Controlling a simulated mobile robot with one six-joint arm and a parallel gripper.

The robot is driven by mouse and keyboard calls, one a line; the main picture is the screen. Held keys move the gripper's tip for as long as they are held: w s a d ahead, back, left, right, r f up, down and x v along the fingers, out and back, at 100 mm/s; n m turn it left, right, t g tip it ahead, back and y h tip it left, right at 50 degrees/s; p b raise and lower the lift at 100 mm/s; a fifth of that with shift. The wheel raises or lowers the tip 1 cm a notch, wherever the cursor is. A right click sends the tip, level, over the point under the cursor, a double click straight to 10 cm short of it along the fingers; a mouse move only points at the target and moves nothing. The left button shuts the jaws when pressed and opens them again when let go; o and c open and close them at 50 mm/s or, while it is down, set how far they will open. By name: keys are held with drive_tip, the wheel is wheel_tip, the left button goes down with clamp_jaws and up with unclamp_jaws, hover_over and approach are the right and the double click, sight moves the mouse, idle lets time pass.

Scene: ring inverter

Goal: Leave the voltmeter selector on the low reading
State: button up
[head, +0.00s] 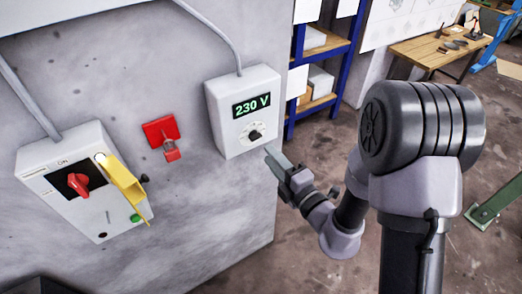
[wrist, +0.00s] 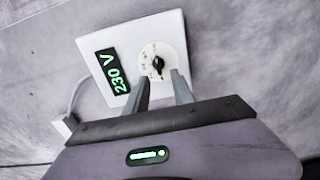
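The voltmeter (head: 243,110) is a white box on the grey wall, with a green display (head: 252,106) reading 230 V. Its black selector knob (head: 255,134) sits on a round pale dial below the display. In the wrist view the selector knob (wrist: 158,64) lies just beyond my fingertips, and the voltmeter (wrist: 170,30) appears turned sideways. My gripper (wrist: 160,78) is open, its two grey fingers apart with nothing between them. In the head view my gripper (head: 271,153) is just right of and below the knob. I cannot read the dial marks.
Left on the wall are a switch box (head: 85,180) with a red rotary handle (head: 79,185) and a yellow lever (head: 124,184), and a red bracket (head: 162,135). Shelves (head: 318,65) and a wooden bench (head: 437,48) stand behind. Floor right of the wall is open.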

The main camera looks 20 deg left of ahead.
sight(257, 139)
drive_tip(key=x, duration=0.7)
drive_tip(key=shift+w+r, duration=0.15)
clamp_jaws()
